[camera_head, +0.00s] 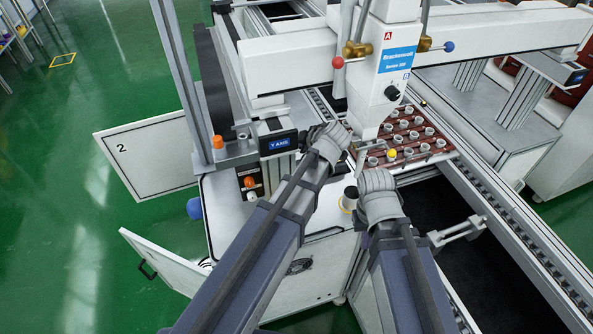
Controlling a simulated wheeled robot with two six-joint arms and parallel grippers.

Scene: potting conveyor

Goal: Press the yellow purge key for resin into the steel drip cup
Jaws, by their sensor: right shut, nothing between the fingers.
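A small round yellow cap (391,154) shows at the front edge of the red tray; I cannot tell whether it is the purge key. A small pale cup with a dark top (350,198) stands on the white worktop within a yellow ring; it may be the drip cup. My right gripper (377,182) is shut and empty, just right of this cup and in front of the tray. My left gripper (329,137) is left of the dispensing head's lower end; its fingers are not clear. No other yellow key shows.
The white dispensing head (388,60) hangs over the red tray (446,151) of several small pots. Red and blue ball levers flank the head. An orange button box (250,184) and Y AXIS display (279,143) stand left. A conveyor rail (510,222) runs at right.

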